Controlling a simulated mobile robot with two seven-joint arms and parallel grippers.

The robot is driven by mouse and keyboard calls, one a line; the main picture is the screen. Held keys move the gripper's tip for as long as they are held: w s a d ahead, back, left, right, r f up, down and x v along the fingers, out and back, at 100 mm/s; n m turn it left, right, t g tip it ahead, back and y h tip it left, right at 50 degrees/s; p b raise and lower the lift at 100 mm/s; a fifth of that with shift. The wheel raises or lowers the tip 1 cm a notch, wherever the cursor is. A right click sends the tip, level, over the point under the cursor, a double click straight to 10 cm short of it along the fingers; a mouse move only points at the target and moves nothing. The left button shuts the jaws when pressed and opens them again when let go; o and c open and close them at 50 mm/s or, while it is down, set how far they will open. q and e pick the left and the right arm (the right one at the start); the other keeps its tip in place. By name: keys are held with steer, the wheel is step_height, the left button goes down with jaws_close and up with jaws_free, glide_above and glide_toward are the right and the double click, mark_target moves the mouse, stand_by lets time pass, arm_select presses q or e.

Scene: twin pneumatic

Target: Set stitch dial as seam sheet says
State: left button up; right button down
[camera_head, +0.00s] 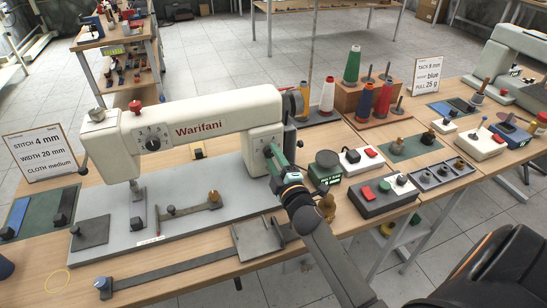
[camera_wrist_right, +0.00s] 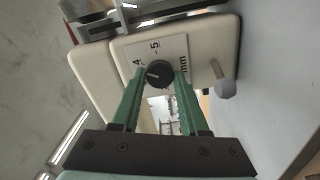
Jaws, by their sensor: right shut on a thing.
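The seam sheet (camera_head: 40,152) stands at the left and reads "STITCH 4 mm, WIDTH 20 mm, CLOTH medium". The cream Warifani sewing machine (camera_head: 205,112) stands on the table. My right gripper (camera_head: 270,152) is at its right-hand pillar. In the right wrist view, the green fingers (camera_wrist_right: 158,80) are shut on the black stitch dial (camera_wrist_right: 159,72), one on each side. The plate (camera_wrist_right: 152,48) around the dial shows 4, 5 and "mm". The dial's pale mark points roughly towards the 4 side; its exact setting is hard to read. My left gripper is not in view.
A second dial (camera_head: 152,138) is on the machine's left head. Thread cones (camera_head: 352,65) are behind.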

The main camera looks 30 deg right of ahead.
stand_by(0.3)
steer(key=shift+c, duration=2.1)
jaws_free()
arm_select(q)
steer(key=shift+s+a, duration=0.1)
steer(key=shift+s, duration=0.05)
arm_select(e)
steer(key=shift+s, duration=0.15)
